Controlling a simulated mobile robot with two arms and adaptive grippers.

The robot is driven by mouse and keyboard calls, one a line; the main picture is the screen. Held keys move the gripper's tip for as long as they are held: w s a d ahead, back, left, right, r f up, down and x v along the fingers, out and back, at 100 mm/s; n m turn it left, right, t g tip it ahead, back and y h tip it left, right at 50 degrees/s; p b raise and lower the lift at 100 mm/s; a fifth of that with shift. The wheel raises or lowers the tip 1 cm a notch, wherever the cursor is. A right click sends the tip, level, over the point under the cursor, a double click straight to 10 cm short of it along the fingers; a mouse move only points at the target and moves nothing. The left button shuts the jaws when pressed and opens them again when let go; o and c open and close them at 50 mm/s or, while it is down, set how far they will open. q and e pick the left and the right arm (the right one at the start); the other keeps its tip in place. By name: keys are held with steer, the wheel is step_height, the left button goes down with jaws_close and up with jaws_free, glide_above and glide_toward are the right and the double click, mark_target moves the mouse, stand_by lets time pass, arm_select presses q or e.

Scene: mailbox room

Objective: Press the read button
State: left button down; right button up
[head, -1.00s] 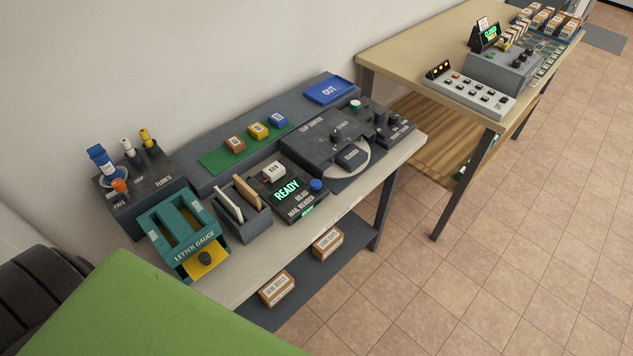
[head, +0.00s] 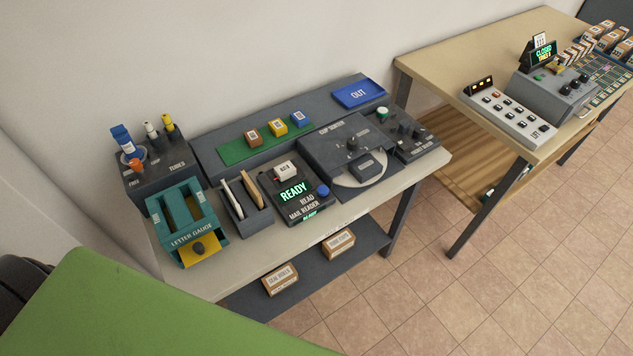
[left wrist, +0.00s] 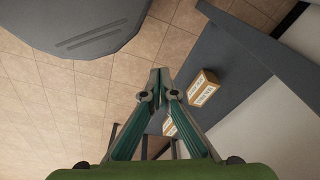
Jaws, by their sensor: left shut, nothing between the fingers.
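The mail reader (head: 296,192) is a dark box on the near table, with a green lit "READY" display (head: 294,191). A round blue button (head: 323,190) stands at its right side, beside the word "READ". My left gripper (left wrist: 160,77) shows only in the left wrist view. Its fingers are together at the tips with nothing between them, over the tiled floor near the lower shelf. The mail reader and its button are out of that view. My right gripper is in no view.
The letter gauge (head: 187,226) and an envelope holder (head: 247,217) stand left of the reader. A machine with a round plate (head: 350,150) stands to its right. Boxes (head: 281,279) lie on the lower shelf. Floor in front is clear.

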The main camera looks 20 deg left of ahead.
arm_select(q)
steer(key=w+d+r+t+p, duration=0.15)
steer(key=w+r, duration=0.25)
steer(key=r, duration=0.8)
steer(key=w+d+r+h+p, duration=0.1)
steer(key=w+r+p, duration=0.3)
steer(key=r, duration=0.7)
steer(key=w+d+r+p, duration=0.15)
steer(key=w+r, duration=0.35)
steer(key=r, duration=0.7)
steer(key=w+r+t+h, duration=0.1)
steer(key=w+r+h, duration=0.2)
steer(key=w, duration=1)
steer(key=w+r+t+h+p, duration=0.1)
steer(key=w+r+h, duration=0.2)
steer(key=w+r, duration=0.4)
steer(key=w, duration=0.6)
steer(key=shift+a, duration=0.4)
steer(key=shift+f, duration=0.1)
